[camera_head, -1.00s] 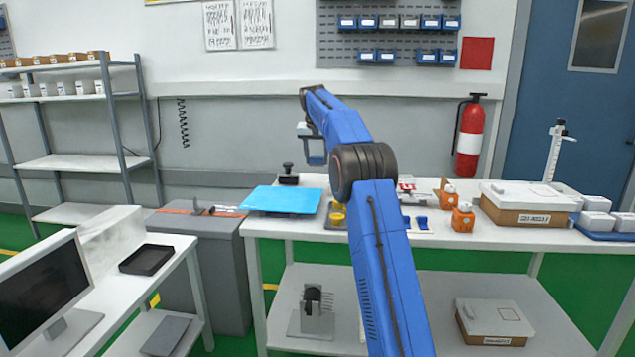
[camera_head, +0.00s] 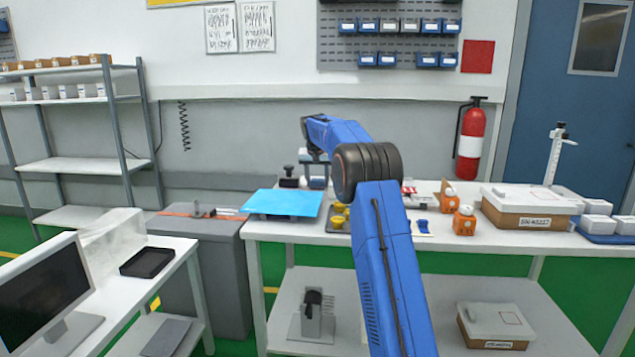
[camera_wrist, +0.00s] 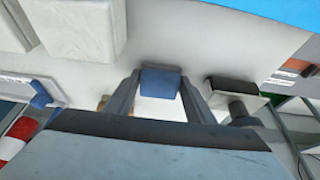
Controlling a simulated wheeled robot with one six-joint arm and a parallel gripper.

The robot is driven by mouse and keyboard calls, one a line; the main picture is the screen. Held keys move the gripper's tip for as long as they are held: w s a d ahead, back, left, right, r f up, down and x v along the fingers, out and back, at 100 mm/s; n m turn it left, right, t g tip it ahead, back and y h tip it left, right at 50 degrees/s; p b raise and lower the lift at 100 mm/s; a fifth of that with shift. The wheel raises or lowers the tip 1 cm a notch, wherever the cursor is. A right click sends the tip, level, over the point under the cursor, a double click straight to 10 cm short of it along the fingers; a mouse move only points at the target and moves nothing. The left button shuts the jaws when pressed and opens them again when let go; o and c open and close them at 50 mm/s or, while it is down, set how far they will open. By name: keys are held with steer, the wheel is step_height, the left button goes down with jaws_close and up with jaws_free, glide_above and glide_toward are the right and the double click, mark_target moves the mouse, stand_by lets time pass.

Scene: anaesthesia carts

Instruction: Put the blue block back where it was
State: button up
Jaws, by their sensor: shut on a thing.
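The blue block (camera_wrist: 160,82) shows in the wrist view between the two fingertips of my gripper (camera_wrist: 160,88), with a finger against each side. In the head view my gripper (camera_head: 316,178) points down over the back of the white table, between the blue sheet (camera_head: 284,203) and my forearm. The block is hard to make out there, partly lost against the gripper. Whether it touches the table cannot be told.
A black-handled object (camera_head: 289,177) stands close left of my gripper. Yellow pieces (camera_head: 340,215) lie in front of it. Orange pieces (camera_head: 464,219), a lidded box (camera_head: 527,208) and small white boxes (camera_head: 597,222) stand to the right.

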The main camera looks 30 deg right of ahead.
steer(key=o, duration=1.2)
steer(key=shift+f, duration=0.1)
steer(key=shift+c, duration=0.2)
steer(key=v, duration=1.2)
steer(key=shift+r, duration=0.25)
